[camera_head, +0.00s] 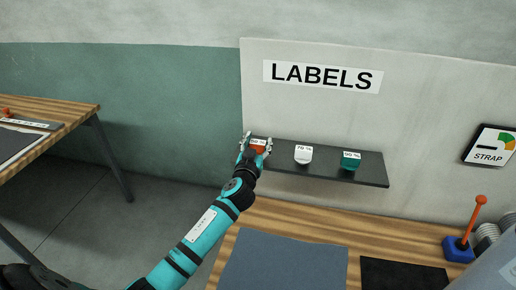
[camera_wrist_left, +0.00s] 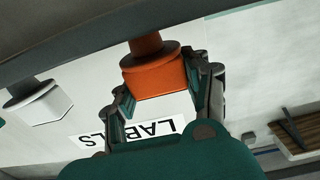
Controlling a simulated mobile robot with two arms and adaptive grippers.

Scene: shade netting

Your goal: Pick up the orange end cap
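The orange end cap (camera_head: 258,150) is at the left end of a dark wall shelf (camera_head: 331,171), with a small white label by it. In the left wrist view, which looks upside down, the orange end cap (camera_wrist_left: 155,78) sits ahead of the palm. My left gripper (camera_head: 256,143) is at the cap, its fingers spread to either side of it. In the left wrist view the left gripper (camera_wrist_left: 160,92) looks open; whether a finger touches the cap is unclear. My right gripper is not in view.
A white cap (camera_head: 303,155) and a teal cap (camera_head: 350,162) sit farther right on the shelf. Below is a wooden bench (camera_head: 275,216) with a grey mat (camera_head: 285,262) and a black mat (camera_head: 403,274). A blue tool with an orange lever (camera_head: 458,248) stands at right.

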